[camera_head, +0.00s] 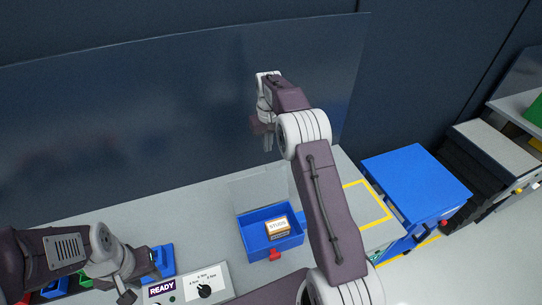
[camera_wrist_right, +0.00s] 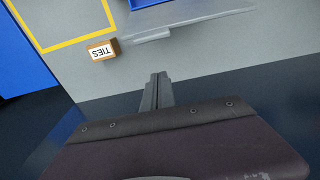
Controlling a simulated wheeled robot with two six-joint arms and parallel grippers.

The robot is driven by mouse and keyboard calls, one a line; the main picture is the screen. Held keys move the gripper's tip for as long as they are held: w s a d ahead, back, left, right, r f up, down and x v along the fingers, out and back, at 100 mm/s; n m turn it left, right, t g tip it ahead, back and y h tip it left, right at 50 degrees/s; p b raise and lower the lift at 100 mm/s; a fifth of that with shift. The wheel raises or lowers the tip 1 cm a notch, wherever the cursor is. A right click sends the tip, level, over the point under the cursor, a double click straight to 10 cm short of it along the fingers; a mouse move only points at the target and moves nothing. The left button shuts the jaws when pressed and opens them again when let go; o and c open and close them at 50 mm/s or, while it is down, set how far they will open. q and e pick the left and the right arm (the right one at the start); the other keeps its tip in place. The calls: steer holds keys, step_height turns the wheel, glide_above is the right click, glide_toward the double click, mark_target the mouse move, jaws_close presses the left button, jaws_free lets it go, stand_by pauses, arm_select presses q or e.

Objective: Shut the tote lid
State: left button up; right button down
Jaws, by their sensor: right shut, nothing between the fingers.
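The blue tote (camera_head: 262,247) stands on the grey bench with a box labelled STUDS (camera_head: 278,227) in it. Its clear lid (camera_head: 258,187) is open, raised at the tote's back edge. In the right wrist view the lid (camera_wrist_right: 195,14) shows as a pale see-through panel beside the tote's blue rim (camera_wrist_right: 141,3). My right gripper (camera_head: 267,142) is above and behind the lid, apart from it. Its fingers (camera_wrist_right: 158,78) are together and empty. My left gripper (camera_head: 127,294) is low at the left, far from the tote; its finger gap is unclear.
A small box labelled TIES (camera_wrist_right: 102,50) lies behind the tote, near the yellow outline (camera_wrist_right: 75,40). A control panel (camera_head: 190,287) marked READY is at the front. A dark screen (camera_head: 180,90) stands along the bench's back. A blue cabinet (camera_head: 415,185) is at the right.

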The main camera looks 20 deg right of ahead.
steer(key=s, duration=0.1)
steer(key=s+f+p, duration=0.2)
steer(key=s, duration=0.1)
steer(key=shift+a+f, duration=0.2)
steer(key=shift+a, duration=0.05)
steer(key=shift+w, duration=0.15)
